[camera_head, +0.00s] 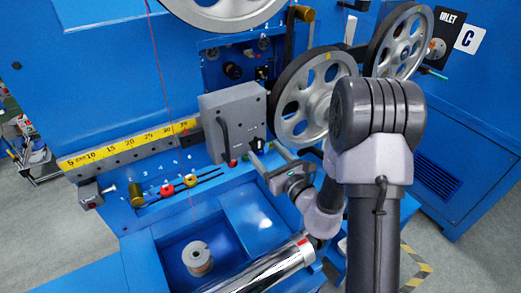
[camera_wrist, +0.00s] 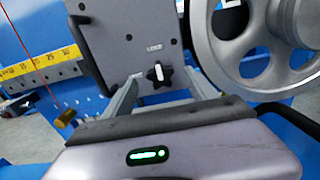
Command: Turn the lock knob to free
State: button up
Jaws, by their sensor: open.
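The lock knob (camera_wrist: 158,74) is a small black lobed knob with a white pointer line on the front of a grey box (camera_wrist: 110,30). In the wrist view the pointer line stands about upright, towards a small label above that seems to read "LOCK". In the head view the knob (camera_head: 258,145) sits at the box's lower right. My gripper (camera_head: 264,153) is open and empty in front of the knob. In the wrist view my gripper (camera_wrist: 162,82) has one finger on each side of the knob, apart from it. Whether the fingertips reach its depth is unclear.
A large spoked pulley wheel (camera_head: 305,100) stands close right of the box. The box also carries a dark lever handle (camera_head: 223,135). A yellow scale (camera_head: 130,145) runs left of it. A spool (camera_head: 197,258) stands in the blue tray below.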

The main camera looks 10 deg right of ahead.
aim_at(259, 145)
jog(key=shift+x, duration=1.85)
jog(key=c, duration=1.4)
